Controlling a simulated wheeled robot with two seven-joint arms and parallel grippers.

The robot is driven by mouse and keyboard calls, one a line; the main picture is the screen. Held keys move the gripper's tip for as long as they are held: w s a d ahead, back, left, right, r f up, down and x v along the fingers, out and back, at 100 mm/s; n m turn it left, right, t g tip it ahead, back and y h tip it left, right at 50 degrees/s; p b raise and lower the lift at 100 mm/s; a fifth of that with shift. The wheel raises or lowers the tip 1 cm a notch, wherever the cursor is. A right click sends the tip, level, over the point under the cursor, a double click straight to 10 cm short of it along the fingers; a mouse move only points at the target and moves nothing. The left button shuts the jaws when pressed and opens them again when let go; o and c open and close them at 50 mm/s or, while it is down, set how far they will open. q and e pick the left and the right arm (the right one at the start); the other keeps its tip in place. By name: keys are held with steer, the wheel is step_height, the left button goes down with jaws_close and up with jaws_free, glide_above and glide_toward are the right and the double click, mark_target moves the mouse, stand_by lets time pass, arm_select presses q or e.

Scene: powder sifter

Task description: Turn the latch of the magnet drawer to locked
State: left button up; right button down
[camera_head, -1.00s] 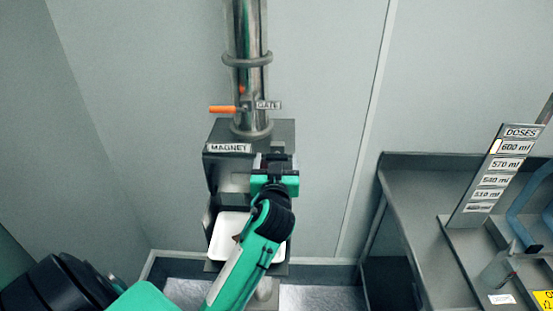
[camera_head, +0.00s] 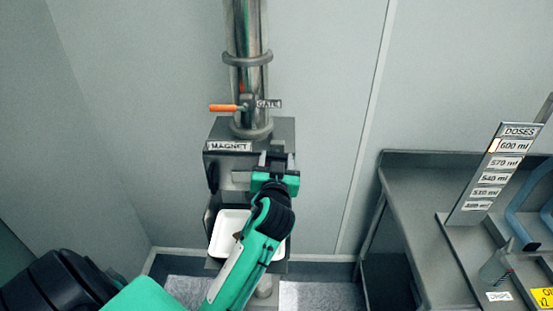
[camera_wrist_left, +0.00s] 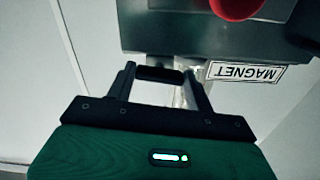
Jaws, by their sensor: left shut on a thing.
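The magnet housing (camera_head: 222,160) is a dark grey metal box under the steel pipe, with a MAGNET label (camera_head: 229,146) on its upper front. My left gripper (camera_head: 277,160) is at the right part of its front, just right of and below the label. In the left wrist view, where the label is upside down, a short black bar, seemingly the latch (camera_wrist_left: 160,74), lies between the fingertips of my left gripper (camera_wrist_left: 161,80), and they are shut on it. The gripper and arm cover much of the drawer front. My right gripper is not in view.
The steel pipe (camera_head: 246,35) carries an orange gate handle (camera_head: 223,107) above the housing. A white tray (camera_head: 222,245) sits in the opening below, partly behind my left arm. A grey bench (camera_head: 410,185) with a doses board (camera_head: 490,172) stands at the right.

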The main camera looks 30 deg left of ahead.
arm_select(q)
steer(key=m+p, duration=0.2)
steer(key=m, duration=0.2)
steer(key=shift+r, duration=0.2)
steer(key=m+p, duration=0.3)
steer(key=m, duration=0.2)
steer(key=m+p, duration=0.3)
steer(key=m, duration=0.2)
steer(key=shift+f+m+p, duration=0.1)
steer(key=shift+m+p, duration=0.6)
steer(key=shift+m, duration=0.5)
steer(key=o, duration=1)
steer(key=shift+f, duration=0.1)
